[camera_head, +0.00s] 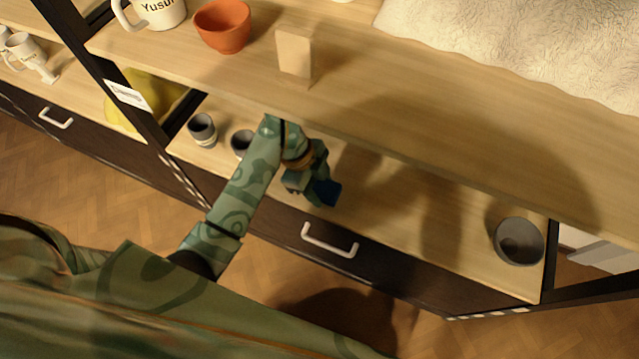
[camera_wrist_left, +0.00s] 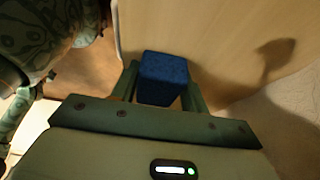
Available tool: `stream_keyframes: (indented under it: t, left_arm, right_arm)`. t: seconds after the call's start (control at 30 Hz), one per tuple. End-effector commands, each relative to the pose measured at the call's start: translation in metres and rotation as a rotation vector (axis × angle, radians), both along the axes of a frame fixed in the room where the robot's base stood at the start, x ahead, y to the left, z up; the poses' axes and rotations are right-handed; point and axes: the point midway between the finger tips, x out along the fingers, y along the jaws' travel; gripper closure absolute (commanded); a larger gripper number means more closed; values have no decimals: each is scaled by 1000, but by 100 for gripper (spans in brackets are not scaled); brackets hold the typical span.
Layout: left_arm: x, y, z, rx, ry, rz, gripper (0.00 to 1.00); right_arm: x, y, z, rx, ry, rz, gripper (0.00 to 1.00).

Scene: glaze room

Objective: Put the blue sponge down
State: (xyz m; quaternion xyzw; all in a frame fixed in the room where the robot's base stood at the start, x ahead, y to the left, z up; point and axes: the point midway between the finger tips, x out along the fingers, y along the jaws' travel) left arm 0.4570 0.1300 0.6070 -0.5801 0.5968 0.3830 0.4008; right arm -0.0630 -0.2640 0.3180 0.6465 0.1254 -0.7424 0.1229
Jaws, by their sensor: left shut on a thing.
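The blue sponge (camera_head: 328,192) is held in my left gripper (camera_head: 312,186), over the front part of the lower wooden shelf (camera_head: 385,210). In the left wrist view the sponge (camera_wrist_left: 163,76) is a dark blue block between the two green fingers (camera_wrist_left: 160,90), which are shut on it. Its underside is hidden, and I cannot tell whether it touches the shelf. My right gripper is not in view.
On the lower shelf, two grey cups (camera_head: 202,130) (camera_head: 241,143) stand left of my arm and a grey bowl (camera_head: 518,242) stands at the right end. The upper shelf (camera_head: 400,110) overhangs, bearing an orange pot (camera_head: 223,26) and a wooden block (camera_head: 294,54). A white handle (camera_head: 330,240) is on the drawer below.

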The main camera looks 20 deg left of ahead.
Motion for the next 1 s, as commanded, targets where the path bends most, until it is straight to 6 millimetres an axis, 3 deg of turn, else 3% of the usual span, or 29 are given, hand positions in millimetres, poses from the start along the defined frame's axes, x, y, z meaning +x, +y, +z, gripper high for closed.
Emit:
stream_keyframes:
  t: [0.07, 0.1, 0.17, 0.87, 0.9, 1.0]
  left_arm:
    - [-3, 0, -5, 3, 8, -1, 73]
    - [-3, 0, -6, 3, 9, -2, 50]
    - [-4, 0, -6, 4, 11, -1, 33]
    - [-6, 2, -5, 9, 19, -5, 33]
    - [-6, 2, -2, 10, 20, -6, 33]
    - [-3, 9, 35, 1, 8, 1, 33]
  right_arm:
    - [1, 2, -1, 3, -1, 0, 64]
    - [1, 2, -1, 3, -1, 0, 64]
    - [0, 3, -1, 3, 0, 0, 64]
    - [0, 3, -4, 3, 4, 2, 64]
    - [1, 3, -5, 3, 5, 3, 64]
    - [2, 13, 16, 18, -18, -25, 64]
